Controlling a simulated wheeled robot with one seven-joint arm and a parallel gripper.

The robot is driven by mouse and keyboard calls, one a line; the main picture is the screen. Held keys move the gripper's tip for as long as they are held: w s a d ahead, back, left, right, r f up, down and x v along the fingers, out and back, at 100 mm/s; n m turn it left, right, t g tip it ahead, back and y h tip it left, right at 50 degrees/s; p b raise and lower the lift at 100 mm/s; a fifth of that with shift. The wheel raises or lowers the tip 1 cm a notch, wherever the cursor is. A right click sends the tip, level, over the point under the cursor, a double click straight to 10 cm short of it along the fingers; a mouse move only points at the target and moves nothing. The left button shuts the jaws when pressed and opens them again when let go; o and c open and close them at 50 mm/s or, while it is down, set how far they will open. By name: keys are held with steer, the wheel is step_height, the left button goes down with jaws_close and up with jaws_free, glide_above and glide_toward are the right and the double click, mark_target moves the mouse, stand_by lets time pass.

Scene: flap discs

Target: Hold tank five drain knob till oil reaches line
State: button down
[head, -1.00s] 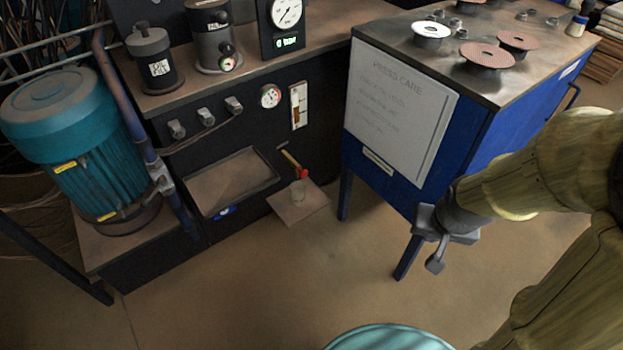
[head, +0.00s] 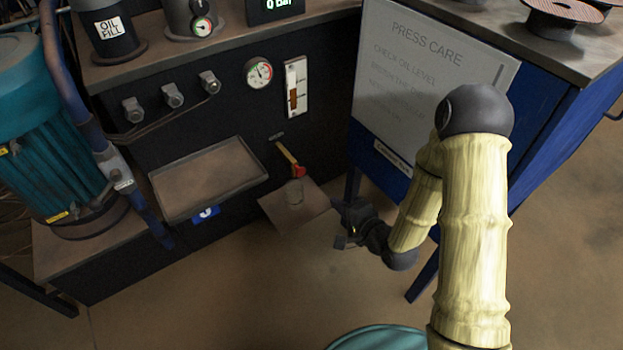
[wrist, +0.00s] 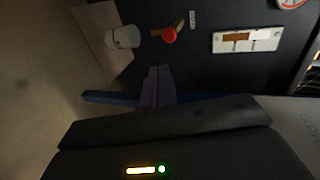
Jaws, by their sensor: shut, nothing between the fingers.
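A red knob (head: 299,171) sits on a yellowish drain spout low on the dark tank front; it also shows in the wrist view (wrist: 169,35). A translucent cup (head: 294,192) stands below it on a small shelf (head: 318,209), and the cup shows in the wrist view (wrist: 123,37). The sight gauge (head: 296,87) holds brown oil in part of its white plate; its line is too small to read. My gripper (head: 342,228) is right of and below the knob, apart from it. Its fingers (wrist: 158,85) are shut and empty.
A blue cabinet (head: 540,130) with a press care board (head: 430,70) stands close right of my gripper, one leg behind it. A tray (head: 207,178) juts out left of the spout. A teal motor (head: 60,160) stands far left.

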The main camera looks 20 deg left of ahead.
steer(key=shift+a, duration=0.1)
steer(key=shift+w+a, duration=0.1)
steer(key=b, duration=0.3)
glide_toward(302, 174)
steer(key=x, duration=0.5)
steer(key=shift+a+f, duration=0.1)
steer(key=shift+f, duration=0.25)
steer(key=shift+w+a, duration=0.4)
steer(key=shift+w, duration=0.1)
